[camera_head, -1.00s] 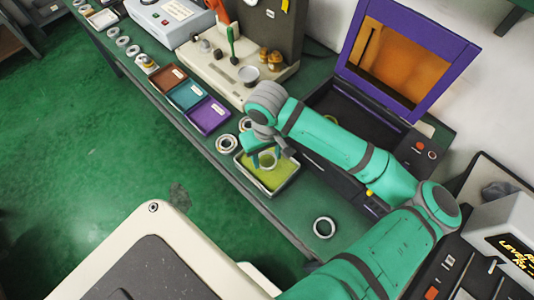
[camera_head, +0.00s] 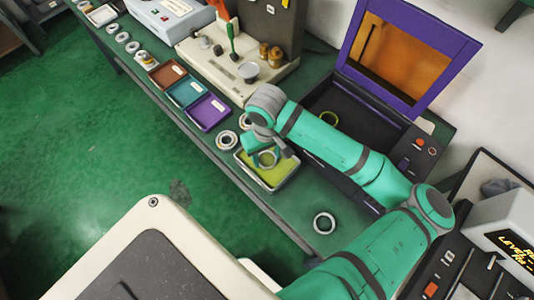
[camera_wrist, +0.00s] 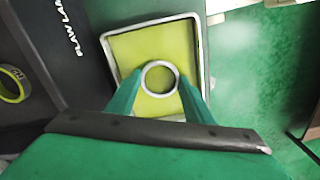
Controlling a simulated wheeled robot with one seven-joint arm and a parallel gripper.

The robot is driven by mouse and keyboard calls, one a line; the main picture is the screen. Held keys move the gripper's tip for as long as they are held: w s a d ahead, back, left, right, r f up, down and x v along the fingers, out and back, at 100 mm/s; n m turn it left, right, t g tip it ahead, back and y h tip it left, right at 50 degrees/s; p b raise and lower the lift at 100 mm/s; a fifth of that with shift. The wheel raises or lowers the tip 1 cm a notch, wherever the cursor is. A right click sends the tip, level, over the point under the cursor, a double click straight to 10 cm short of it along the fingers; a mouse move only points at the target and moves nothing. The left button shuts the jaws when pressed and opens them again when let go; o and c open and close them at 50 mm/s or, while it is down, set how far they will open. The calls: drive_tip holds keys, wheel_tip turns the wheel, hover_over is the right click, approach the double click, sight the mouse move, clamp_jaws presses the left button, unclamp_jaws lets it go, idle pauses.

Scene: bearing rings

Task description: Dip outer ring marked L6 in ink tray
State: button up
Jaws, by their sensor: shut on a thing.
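My gripper (camera_head: 262,156) is shut on a pale metal ring (camera_head: 276,159), held over the ink tray (camera_head: 244,172). The tray is a shallow light-rimmed square with yellow-green ink. In the wrist view, the ring (camera_wrist: 145,76) sits between my green fingertips (camera_wrist: 160,88), seen flat against the ink, inside the rim of the tray (camera_wrist: 104,45). I cannot tell whether it touches the ink. No marking is readable on the held ring.
Loose rings lie left of the tray (camera_head: 227,140) and near the bench front at right (camera_head: 323,223). Another ring with yellow-green colour (camera_wrist: 12,82) lies on the black flaw-lamp box, whose purple-framed lid (camera_head: 440,90) is open. Brown, teal and purple (camera_head: 208,112) trays stand left.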

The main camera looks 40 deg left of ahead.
drive_tip(key=shift+f, duration=0.9)
idle(1.7)
drive_tip(key=shift+r, duration=4.25)
